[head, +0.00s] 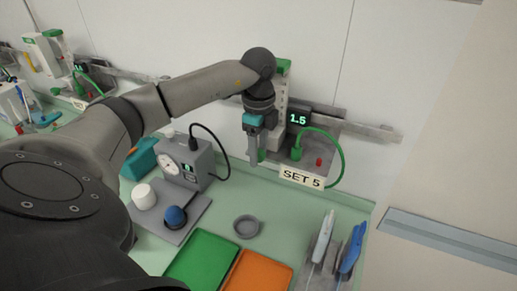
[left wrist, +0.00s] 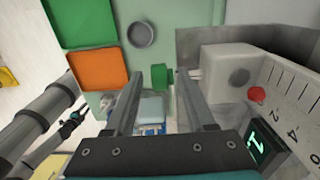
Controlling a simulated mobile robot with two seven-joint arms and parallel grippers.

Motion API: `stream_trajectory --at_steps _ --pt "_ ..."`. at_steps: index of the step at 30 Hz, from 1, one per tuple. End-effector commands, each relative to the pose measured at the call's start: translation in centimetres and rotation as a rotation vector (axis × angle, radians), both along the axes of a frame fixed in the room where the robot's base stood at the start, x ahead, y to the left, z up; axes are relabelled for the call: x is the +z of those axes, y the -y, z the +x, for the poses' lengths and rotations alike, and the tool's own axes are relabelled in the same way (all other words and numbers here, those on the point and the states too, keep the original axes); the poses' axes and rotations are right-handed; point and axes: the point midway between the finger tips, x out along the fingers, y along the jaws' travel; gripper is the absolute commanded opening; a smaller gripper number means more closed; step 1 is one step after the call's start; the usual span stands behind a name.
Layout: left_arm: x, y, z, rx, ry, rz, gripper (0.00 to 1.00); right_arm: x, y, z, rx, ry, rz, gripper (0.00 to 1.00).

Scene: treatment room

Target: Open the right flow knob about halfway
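A flow unit with a lit display (head: 298,119) reading 1.5 is mounted on the wall rail, with a "SET 5" sign (head: 302,178) below it. A green knob (left wrist: 159,77) shows between the fingertips of my left gripper (left wrist: 160,75) in the left wrist view; the fingers are open, with a gap on each side. In the head view, my left gripper (head: 254,160) points down in front of the unit and hides most of the knob. I cannot tell how deep the knob sits between the fingers.
A green hose (head: 337,150) loops beside a red knob (head: 319,162). A grey gauge device (head: 188,160), a grey dish (head: 246,227), green (head: 203,262) and orange (head: 258,275) trays are on the counter. Another similar unit (head: 42,52) stands at the far left.

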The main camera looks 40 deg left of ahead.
Motion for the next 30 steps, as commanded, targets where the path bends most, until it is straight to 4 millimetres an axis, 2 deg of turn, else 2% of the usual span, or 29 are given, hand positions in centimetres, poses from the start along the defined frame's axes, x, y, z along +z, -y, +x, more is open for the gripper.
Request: stream_trajectory --at_steps 2,14,30 --pt "0.02 0.01 0.00 0.000 0.000 0.000 0.46 0.00 -0.01 0.00 0.000 0.000 0.000 0.50" --pt "0.03 0.04 -0.06 -0.001 -0.003 -0.001 0.01 0.00 -0.02 0.00 0.000 0.000 0.000 0.50" --pt "-0.14 -0.07 -0.26 0.000 0.004 -0.046 0.00 -0.33 -0.03 0.00 0.000 0.000 0.000 0.50"
